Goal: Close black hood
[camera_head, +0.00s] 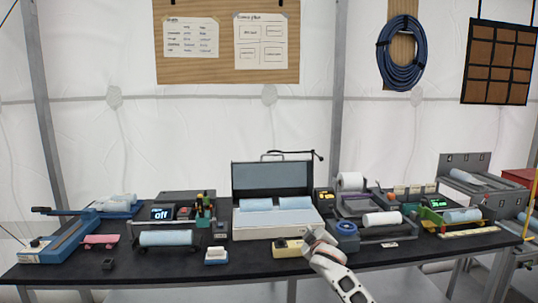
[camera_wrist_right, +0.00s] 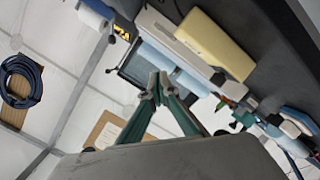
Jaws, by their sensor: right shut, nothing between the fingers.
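The black hood (camera_head: 272,176) stands open and upright at the back of a white box (camera_head: 262,233) in the middle of the table. Light blue rolls (camera_head: 257,204) lie inside the box. In the right wrist view, the hood (camera_wrist_right: 128,70) shows tilted past the fingertips, with the box (camera_wrist_right: 165,32) beside it. My right gripper (camera_head: 314,238) is in front of the box's right front corner, apart from the hood. In the right wrist view its fingers (camera_wrist_right: 156,92) are together and empty. My left gripper is out of view.
A pale yellow block (camera_head: 286,248) lies before the box. A blue round device (camera_head: 347,229) and a white roll (camera_head: 382,219) stand to the right. A display unit reading "off" (camera_head: 161,214) and a blue roll (camera_head: 166,238) are to the left.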

